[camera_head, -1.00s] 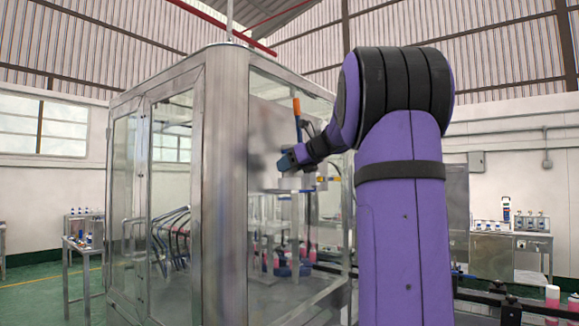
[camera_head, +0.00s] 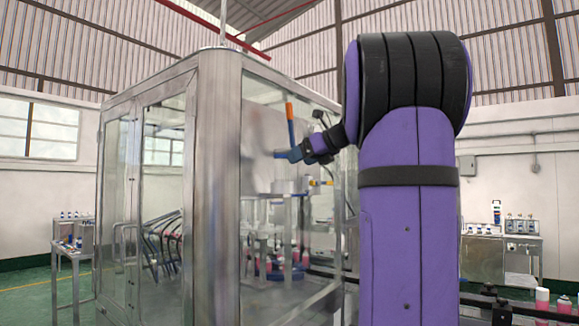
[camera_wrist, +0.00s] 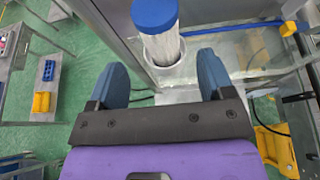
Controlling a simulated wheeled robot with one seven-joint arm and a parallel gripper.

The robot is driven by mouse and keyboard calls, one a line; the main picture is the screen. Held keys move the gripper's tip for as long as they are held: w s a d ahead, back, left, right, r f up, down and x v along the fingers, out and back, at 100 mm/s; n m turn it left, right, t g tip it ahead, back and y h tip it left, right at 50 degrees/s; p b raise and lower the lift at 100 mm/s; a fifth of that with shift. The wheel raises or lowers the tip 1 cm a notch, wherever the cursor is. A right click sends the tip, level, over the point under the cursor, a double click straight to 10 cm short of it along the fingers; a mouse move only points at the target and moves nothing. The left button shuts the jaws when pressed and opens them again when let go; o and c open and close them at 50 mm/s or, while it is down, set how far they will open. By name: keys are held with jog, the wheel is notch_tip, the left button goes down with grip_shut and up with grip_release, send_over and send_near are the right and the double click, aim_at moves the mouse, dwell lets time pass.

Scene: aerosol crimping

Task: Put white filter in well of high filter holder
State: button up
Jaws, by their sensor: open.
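The white filter (camera_wrist: 163,46) has a blue cap (camera_wrist: 158,14) and shows at the top middle of the wrist view. Its lower end is inside the round grey well of the high filter holder (camera_wrist: 178,77), and it looks slightly tilted in this view. My gripper (camera_wrist: 166,72) is open, with one blue finger on each side of the filter and a clear gap to both. In the head view my gripper (camera_head: 287,154) is seen side-on, just above the grey top of the holder (camera_head: 288,187). The filter cannot be made out there.
A glass-walled metal cabinet (camera_head: 222,190) stands left of my arm, its post close by. An upright orange and blue rod (camera_head: 290,122) shows near my gripper. The wrist view shows a yellow part (camera_wrist: 275,148) and cable at right, and a side table (camera_wrist: 40,95) at left.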

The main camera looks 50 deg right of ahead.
jog(key=shift+v, duration=2)
jog(key=s+a+f+n+g+y, duration=0.1)
jog(key=a+f+n+g, duration=0.1)
jog(key=a+f+n, duration=0.45)
jog(key=a+f+n+g, duration=0.2)
jog(key=a+f+n, duration=0.15)
jog(key=a, duration=0.65)
jog(key=s+a+f+n+g+y, duration=0.1)
jog(key=a+f+n, duration=0.3)
jog(key=a+n, duration=0.3)
jog(key=s+a+f+n+g+h, duration=0.1)
jog(key=s+a+f+n, duration=0.5)
jog(key=f+n, duration=0.2)
jog(key=s+a+f+n+g+h, duration=0.2)
jog(key=s+a+f+n, duration=0.4)
jog(key=f+n, duration=0.2)
jog(key=shift+s+a+n, duration=0.25)
jog(key=shift+n, duration=0.85)
jog(key=shift+f, duration=0.1)
